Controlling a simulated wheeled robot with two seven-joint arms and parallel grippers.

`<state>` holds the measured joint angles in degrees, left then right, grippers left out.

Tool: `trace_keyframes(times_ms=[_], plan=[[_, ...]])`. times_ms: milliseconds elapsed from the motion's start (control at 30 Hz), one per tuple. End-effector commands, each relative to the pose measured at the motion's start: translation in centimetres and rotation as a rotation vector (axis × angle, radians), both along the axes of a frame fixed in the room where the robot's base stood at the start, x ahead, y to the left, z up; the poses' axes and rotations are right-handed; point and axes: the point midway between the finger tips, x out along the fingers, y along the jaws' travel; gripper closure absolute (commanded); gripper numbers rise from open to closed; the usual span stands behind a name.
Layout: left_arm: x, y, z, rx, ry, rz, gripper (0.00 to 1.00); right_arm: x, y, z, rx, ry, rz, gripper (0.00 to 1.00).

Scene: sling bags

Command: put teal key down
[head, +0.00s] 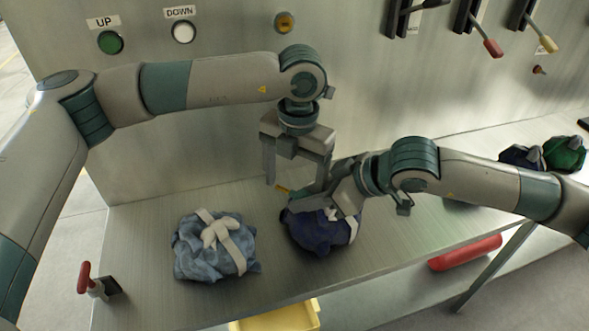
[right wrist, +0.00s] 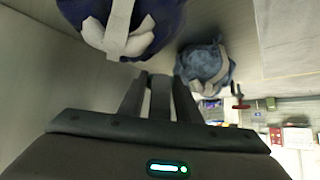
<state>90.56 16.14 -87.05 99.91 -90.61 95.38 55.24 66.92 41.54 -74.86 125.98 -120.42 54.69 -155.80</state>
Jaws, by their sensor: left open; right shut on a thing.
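No teal key can be made out in either view. My right gripper (head: 325,207) is low at the navy bag (head: 322,234), its fingers close together; it also shows in the right wrist view (right wrist: 150,85). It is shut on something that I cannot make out. The navy bag, with a pale strap, lies on the metal bench (head: 150,235); it fills the top left of the right wrist view (right wrist: 120,25). My left gripper (head: 297,180) is open and empty, pointing down just behind and above the navy bag.
A light blue bag (head: 200,255) with a pale bow lies left of the navy bag. A red-handled lever (head: 86,278) stands at the bench's left end. More bags (head: 565,152) lie far right. A yellow bin (head: 275,318) is below the front edge.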

Motion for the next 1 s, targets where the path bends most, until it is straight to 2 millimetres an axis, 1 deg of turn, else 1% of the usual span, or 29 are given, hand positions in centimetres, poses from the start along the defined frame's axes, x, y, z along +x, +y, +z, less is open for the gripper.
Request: trace_keyframes(times_ms=[133, 400, 467, 500, 533, 567, 600, 667, 700, 1000], plan=[[0.0, 0.04, -0.54, 0.0, 0.0, 0.0, 0.23, 0.0, 0.0, 0.01, 0.0, 0.0, 0.0, 0.95], [0.01, 0.04, -0.59, 0.001, 0.0, 0.0, 0.23, 0.01, -0.01, 0.01, 0.0, 0.0, 0.0, 0.95], [0.01, 0.04, -0.58, 0.0, 0.0, 0.0, 0.38, 0.01, -0.01, 0.01, 0.0, 0.0, 0.0, 0.95], [0.01, 0.03, -0.58, 0.0, 0.0, 0.0, 0.47, 0.0, 0.0, 0.01, 0.0, 0.0, 0.0, 0.95], [0.01, 0.04, -0.57, 0.0, 0.0, 0.0, 0.54, 0.0, 0.0, 0.01, 0.0, 0.0, 0.0, 0.95], [0.01, 0.04, -0.57, 0.001, 0.0, 0.0, 0.55, 0.01, -0.01, 0.01, 0.0, 0.0, 0.0, 0.95], [0.0, 0.03, -0.56, 0.0, 0.0, 0.0, 0.55, 0.01, -0.01, 0.01, 0.0, 0.0, 0.0, 0.67], [0.01, 0.04, -0.56, 0.001, 0.0, 0.0, 0.55, 0.01, -0.01, 0.01, 0.0, 0.0, 0.0, 0.53], [0.01, 0.03, -0.56, 0.0, 0.0, 0.0, 0.55, 0.01, -0.01, 0.01, 0.0, 0.0, 0.0, 0.48], [0.01, 0.02, -0.55, 0.0, 0.0, 0.0, 0.55, -0.01, -0.04, 0.04, 0.0, 0.0, 0.0, 0.48]])
